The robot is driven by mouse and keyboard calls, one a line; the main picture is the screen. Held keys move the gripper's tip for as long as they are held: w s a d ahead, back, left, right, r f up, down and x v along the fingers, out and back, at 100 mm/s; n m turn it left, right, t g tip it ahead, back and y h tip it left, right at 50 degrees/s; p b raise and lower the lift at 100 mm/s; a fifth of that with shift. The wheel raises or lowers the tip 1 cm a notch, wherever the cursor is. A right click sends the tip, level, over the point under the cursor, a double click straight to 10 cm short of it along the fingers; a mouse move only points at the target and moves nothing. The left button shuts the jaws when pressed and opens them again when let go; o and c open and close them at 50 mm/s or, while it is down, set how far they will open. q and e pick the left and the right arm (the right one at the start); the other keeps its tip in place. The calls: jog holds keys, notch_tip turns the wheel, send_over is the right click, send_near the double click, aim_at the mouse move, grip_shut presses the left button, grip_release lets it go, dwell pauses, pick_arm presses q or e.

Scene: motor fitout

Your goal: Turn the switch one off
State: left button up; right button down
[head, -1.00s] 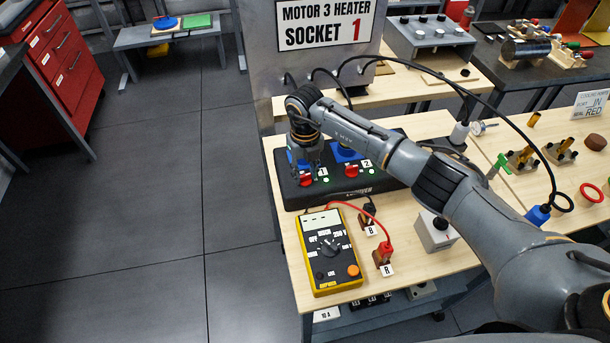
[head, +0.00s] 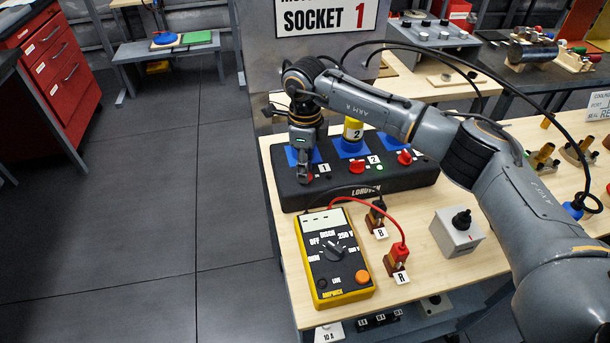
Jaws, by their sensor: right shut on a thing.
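The black power strip (head: 345,196) lies on the wooden bench top with blue sockets and red rotary switches. My right gripper (head: 305,180) points down at its left end, shut on the red knob of switch one (head: 309,177), beside the label 1 (head: 324,167). The fingers hide most of this knob, so its angle cannot be told. No green glow shows clearly beside label 1. The red knob of switch two (head: 357,167) stands free, with a lit green lamp (head: 379,168) beside it. A third red knob (head: 404,157) is farther right. My left gripper is not in view.
A yellow multimeter (head: 334,262) lies in front of the strip, with leads to terminals B (head: 377,217) and R (head: 397,257). A grey box with a black knob (head: 458,234) stands to the right. A yellow plug marked 2 (head: 353,131) is in socket two.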

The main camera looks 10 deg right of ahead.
jog(key=n+b, duration=0.2)
jog(key=n, duration=0.1)
jog(key=shift+f, duration=0.15)
jog(key=shift+n+b, duration=0.75)
jog(key=shift+n, duration=0.15)
jog(key=c, duration=1)
grip_release()
jog(key=shift+o, duration=0.2)
jog(key=shift+r, duration=0.4)
notch_tip(320, 180, up, 12)
jog(key=shift+f, duration=0.25)
